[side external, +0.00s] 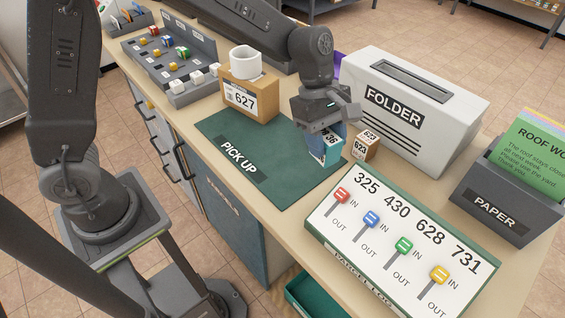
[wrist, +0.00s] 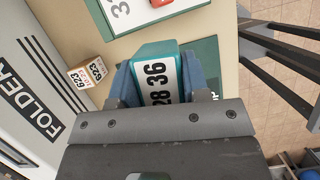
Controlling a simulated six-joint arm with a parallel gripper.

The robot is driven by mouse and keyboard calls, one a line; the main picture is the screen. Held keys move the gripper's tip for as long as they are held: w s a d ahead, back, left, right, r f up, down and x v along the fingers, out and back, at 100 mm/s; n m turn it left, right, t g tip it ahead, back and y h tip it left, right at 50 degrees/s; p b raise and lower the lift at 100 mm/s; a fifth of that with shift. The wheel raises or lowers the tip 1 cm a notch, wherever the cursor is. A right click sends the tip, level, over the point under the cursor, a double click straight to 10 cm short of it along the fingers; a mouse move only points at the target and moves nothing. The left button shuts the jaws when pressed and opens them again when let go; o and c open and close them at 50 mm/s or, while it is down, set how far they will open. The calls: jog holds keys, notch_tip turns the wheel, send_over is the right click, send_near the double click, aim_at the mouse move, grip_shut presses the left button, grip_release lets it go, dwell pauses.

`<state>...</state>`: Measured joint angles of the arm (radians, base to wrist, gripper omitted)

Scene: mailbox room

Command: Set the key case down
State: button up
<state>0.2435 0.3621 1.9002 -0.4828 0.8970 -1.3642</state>
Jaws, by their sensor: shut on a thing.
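The key case (side external: 329,151) is a teal box with a white label showing dark digits, partly hidden by the fingers. My gripper (side external: 325,138) is shut on it and points down at the right end of the green PICK UP mat (side external: 215,130). In the wrist view the key case (wrist: 157,78) sits between the blue fingers of my gripper (wrist: 160,85), its label reading digits like "28 36". The mat shows beyond it in the wrist view (wrist: 207,58). I cannot tell whether the case touches the mat.
A small carton marked 623 (side external: 366,146) stands close right of the gripper. The FOLDER box (side external: 420,100) is behind it. A lever panel (side external: 400,225) lies in front. A box marked 627 (side external: 250,98) with a white mug (side external: 245,61) stands at the mat's back. The mat's left part is clear.

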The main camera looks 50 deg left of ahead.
jog(key=s+a+n, duration=0.1)
jog(key=s+a, duration=0.1)
jog(key=a, duration=1)
jog(key=s+a+n, duration=0.1)
jog(key=s+a, duration=0.2)
jog(key=a, duration=0.8)
jog(key=shift+t, duration=0.3)
jog(key=w+d+f, duration=0.1)
jog(key=d+f, duration=0.1)
jog(key=d, duration=0.1)
jog(key=w+d+f, duration=0.1)
jog(key=d+f, duration=0.1)
jog(key=d, duration=0.2)
jog(key=w+d+f, duration=0.1)
jog(key=d+f, duration=0.2)
jog(key=shift+w+d, duration=0.2)
jog(key=shift+w, duration=0.2)
jog(key=shift+f, duration=1.95)
jog(key=shift+f, duration=0.1)
jog(key=o, duration=1)
jog(key=shift+c, duration=0.2)
